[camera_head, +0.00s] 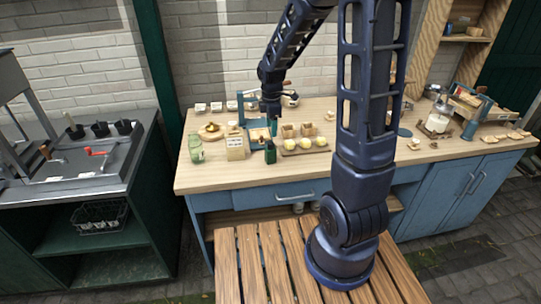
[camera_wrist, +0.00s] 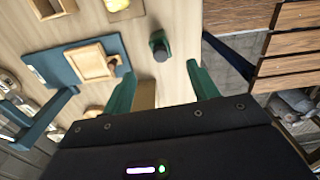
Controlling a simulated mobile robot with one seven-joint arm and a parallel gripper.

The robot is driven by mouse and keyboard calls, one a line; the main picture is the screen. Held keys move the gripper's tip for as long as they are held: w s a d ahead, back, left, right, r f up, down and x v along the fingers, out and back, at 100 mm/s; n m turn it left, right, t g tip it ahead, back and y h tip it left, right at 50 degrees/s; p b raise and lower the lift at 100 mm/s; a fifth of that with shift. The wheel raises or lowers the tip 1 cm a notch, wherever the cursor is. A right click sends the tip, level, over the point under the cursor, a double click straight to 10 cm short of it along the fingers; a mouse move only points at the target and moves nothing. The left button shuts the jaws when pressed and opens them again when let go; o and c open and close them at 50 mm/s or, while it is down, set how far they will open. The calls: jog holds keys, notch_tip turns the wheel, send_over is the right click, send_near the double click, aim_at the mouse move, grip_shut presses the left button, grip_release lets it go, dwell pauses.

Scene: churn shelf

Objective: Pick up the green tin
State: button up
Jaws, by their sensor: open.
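The green tin (camera_head: 270,156) is small and dark green with a dark top. It stands upright near the front edge of the wooden counter (camera_head: 225,178). In the wrist view the tin (camera_wrist: 161,50) shows from above, beyond the fingertips and roughly in line with the gap between them. My gripper (camera_head: 272,124) hangs over the counter, behind the tin in the head view. In the wrist view my gripper (camera_wrist: 160,78) is open, with its two green fingers apart and not touching the tin. A tan block shape shows partly between the fingers, its lower part hidden by the gripper body.
A tan box (camera_head: 235,148) and a green glass jar (camera_head: 196,148) stand left of the tin. A tray with round yellow items (camera_head: 305,148) lies to its right. Small wooden boxes (camera_head: 290,131) stand behind. Bare counter lies in front of the tin.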

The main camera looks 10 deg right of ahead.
aim_at(271, 143)
jog(key=shift+a+f, duration=0.2)
jog(key=shift+f, duration=5)
jog(key=c, duration=1.2)
